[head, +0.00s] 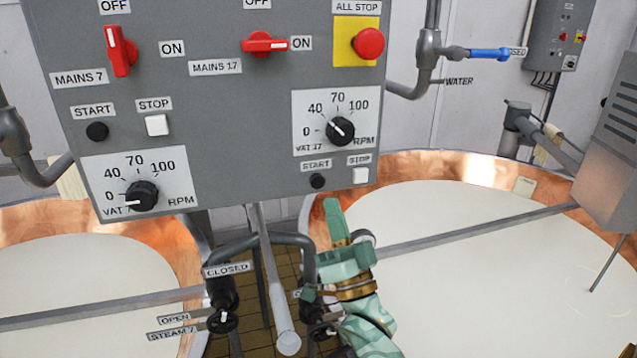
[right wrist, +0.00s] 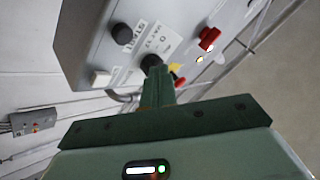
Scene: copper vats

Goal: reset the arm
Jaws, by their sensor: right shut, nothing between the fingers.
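My right gripper (head: 332,206) is shut and empty in the head view. It points up, just below the lower right edge of the grey control panel (head: 235,110), near the VAT 17 START button (head: 317,181) and STOP button (head: 361,175). I cannot tell whether it touches the panel. In the right wrist view the closed fingers (right wrist: 158,80) point toward the panel, overlapping its lower part near the dial. My left gripper is in neither view.
Red switch MAINS 7 (head: 121,51) is upright at OFF; MAINS 17 (head: 265,44) lies toward ON. The red ALL STOP button (head: 368,43) is upper right. Copper vats of white liquid stand left (head: 187,262) and right (head: 440,166). Pipes and steam valves (head: 223,319) crowd the space below.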

